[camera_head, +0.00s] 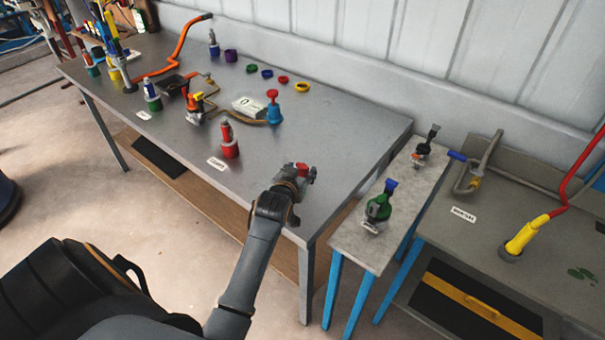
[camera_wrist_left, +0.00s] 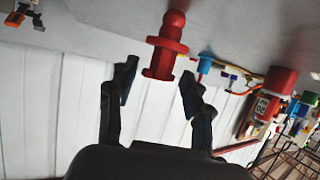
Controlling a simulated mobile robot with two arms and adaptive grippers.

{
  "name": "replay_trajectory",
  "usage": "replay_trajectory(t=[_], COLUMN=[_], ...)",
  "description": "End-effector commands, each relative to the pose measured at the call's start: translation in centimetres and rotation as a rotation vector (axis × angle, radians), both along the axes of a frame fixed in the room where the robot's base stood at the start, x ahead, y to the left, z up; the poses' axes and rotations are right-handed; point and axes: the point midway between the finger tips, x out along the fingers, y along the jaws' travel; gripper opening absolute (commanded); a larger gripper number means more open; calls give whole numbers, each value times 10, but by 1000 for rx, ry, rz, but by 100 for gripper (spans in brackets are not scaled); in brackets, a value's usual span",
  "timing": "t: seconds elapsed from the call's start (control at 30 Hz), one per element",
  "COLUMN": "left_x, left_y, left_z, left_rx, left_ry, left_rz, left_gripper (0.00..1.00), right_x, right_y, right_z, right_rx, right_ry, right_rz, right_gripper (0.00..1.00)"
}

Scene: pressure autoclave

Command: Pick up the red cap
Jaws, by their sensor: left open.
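The red cap (camera_wrist_left: 167,45), with a rounded knob and a wider flange, stands on the table in the left wrist view, which appears upside down. My left gripper (camera_wrist_left: 158,74) is open, one finger on each side of the cap, with gaps visible between fingers and cap. In the head view, my left gripper (camera_head: 308,174) is low over the table's near right corner. A bit of the red cap (camera_head: 301,167) shows there, mostly hidden by the gripper. My right gripper is in neither view.
A red cylinder (camera_head: 229,142) with a tool stands left of the gripper on the metal table (camera_head: 345,128). A blue holder with a red knob (camera_head: 273,108) is farther back. Several coloured rings lie near the wall. A narrow side table (camera_head: 350,243) stands to the right.

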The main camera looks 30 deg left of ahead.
Motion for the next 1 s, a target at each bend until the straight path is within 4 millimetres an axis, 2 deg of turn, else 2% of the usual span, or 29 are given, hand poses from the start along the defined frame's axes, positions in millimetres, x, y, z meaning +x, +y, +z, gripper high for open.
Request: replay_trajectory(t=[0.2, 0.5, 0.73, 0.77, 1.0], left_x=[20, 22, 22, 22, 22], left_y=[6, 7, 7, 7, 7], left_z=[-8, -10, -10, -10, -10], left_rx=[-1, 0, 0, 0, 0], left_ry=[0, 0, 1, 1, 0], left_rz=[0, 0, 0, 0, 0], left_gripper=[50, 50, 3, 0, 0], right_x=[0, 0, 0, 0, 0], right_y=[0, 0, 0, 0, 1], right_z=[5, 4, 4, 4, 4], right_rx=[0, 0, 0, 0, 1], right_ry=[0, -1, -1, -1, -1], right_rz=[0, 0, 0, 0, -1], right_gripper=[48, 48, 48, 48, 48])
